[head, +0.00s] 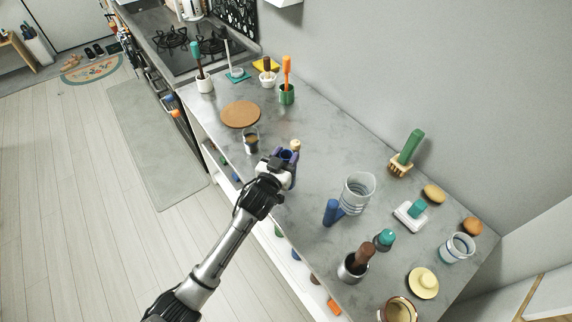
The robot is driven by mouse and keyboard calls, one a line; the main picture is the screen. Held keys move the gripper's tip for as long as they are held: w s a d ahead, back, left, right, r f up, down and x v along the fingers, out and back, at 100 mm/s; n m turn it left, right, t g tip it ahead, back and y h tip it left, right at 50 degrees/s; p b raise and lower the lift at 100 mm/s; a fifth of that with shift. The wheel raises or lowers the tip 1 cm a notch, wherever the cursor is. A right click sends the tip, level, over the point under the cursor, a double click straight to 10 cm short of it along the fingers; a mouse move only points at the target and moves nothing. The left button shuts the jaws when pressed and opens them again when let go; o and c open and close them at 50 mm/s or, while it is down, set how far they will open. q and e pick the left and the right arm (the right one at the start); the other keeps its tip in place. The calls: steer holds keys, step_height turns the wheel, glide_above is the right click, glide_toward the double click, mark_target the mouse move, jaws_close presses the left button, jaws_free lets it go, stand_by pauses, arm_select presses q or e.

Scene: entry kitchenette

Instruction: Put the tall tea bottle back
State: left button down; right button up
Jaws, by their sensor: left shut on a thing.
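My left gripper (281,163) is over the near edge of the grey counter (318,160), left of the glass jar. It is shut on a dark-blue thing (288,155), mostly hidden by the jaws, so I cannot tell for sure that it is the tall tea bottle. A small beige knob (295,145) shows just behind it; I cannot tell whether it is part of it. A clear glass with brown contents (251,141) stands just to the left. My right gripper is out of view.
A round cork mat (241,114) lies behind the glass. To the right stand a ribbed glass jar (357,192), a blue upright piece (331,212), a pot with a brown handle (354,266) and a green-handled brush (408,152). Open shelves with small items run below the counter.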

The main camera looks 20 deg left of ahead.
arm_select(q)
steer(key=shift+f, duration=0.7)
step_height(320, 180, down, 2)
steer(key=shift+p, duration=0.3)
steer(key=shift+f, duration=0.2)
steer(key=c, duration=0.6)
jaws_free()
steer(key=shift+f, duration=0.15)
steer(key=shift+f+b, duration=0.1)
steer(key=shift+b, duration=0.3)
steer(key=s, duration=0.4)
steer(key=s+a+b, duration=0.1)
steer(key=s, duration=0.8)
steer(key=shift+s+a+r, duration=0.35)
steer(key=shift+s, duration=0.05)
